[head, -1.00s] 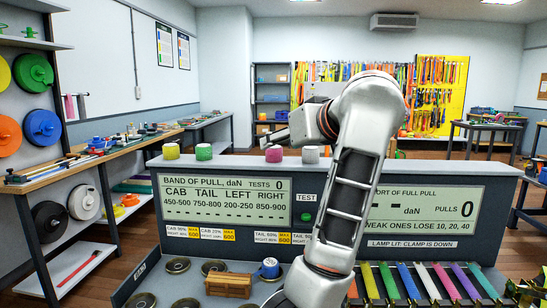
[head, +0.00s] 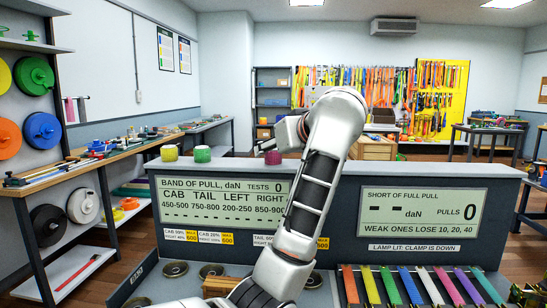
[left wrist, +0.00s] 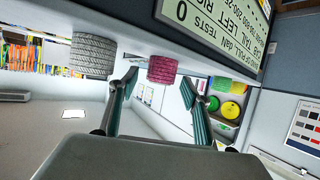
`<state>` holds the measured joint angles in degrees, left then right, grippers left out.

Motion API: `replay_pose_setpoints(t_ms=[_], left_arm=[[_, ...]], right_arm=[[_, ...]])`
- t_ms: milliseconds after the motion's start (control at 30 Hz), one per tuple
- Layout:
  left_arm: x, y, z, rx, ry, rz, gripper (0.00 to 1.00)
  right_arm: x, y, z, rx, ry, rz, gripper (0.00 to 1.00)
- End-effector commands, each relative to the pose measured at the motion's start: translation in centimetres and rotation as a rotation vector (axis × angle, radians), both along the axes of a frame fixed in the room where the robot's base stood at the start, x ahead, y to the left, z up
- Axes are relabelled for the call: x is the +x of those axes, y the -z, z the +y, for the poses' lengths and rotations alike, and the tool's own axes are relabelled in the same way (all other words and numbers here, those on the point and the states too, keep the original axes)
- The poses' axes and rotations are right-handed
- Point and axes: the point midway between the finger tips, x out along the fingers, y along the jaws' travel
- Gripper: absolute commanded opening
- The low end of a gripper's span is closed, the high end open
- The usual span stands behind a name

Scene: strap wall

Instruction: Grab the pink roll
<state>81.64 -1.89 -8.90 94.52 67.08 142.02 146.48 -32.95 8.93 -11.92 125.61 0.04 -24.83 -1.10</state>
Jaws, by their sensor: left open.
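The pink roll (head: 273,157) stands on the top ledge of the test bench. My left gripper (head: 268,147) is open beside and over it, partly hiding it. In the left wrist view, which is turned over, the pink roll (left wrist: 162,70) appears between the two spread fingertips (left wrist: 159,82). I cannot tell whether the fingers touch it.
A yellow roll (head: 170,153) and a green roll (head: 202,154) stand left on the same ledge. A grey-white roll (left wrist: 93,57) stands near the pink one in the wrist view; my arm hides it in the head view. The display panel (head: 210,202) faces me below.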

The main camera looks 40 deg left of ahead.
Motion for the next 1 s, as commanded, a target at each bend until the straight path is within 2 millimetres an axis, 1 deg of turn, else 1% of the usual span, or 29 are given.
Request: replay_pose_setpoints(t_ms=[33,67,100,200,467,567,667,900,1000], left_arm=[[0.0,0.0,0.0,0.000,0.000,0.000,0.48],[0.0,0.0,0.0,0.000,0.000,0.000,0.40],[0.0,0.0,0.0,0.000,0.000,0.000,0.30],[0.0,0.0,0.0,0.000,0.000,0.000,0.06],[0.0,0.0,0.0,0.000,0.000,0.000,0.06],[0.0,-0.4,-0.1,0.000,0.001,0.000,0.06],[-0.1,-1.7,-0.1,0.000,0.001,-0.003,0.06],[-0.1,-6.5,0.0,-0.001,0.000,-0.004,0.06],[-0.1,-8.1,-0.1,0.000,0.001,-0.003,0.06]], right_arm=[[0.1,0.0,0.0,0.000,0.000,-0.001,1.00],[0.1,0.0,0.0,0.000,0.001,-0.001,1.00],[0.1,0.0,0.0,0.000,0.001,0.000,1.00],[0.0,0.1,-0.1,-0.002,0.001,0.001,1.00],[-0.1,0.5,-0.2,-0.005,0.002,0.007,1.00],[0.0,0.4,-0.3,-0.005,0.002,0.005,1.00],[0.0,0.3,-0.3,-0.005,0.003,0.003,1.00],[0.0,0.2,-0.4,-0.008,0.003,0.003,1.00],[-0.2,0.3,-0.4,-0.009,0.003,0.007,1.00]])
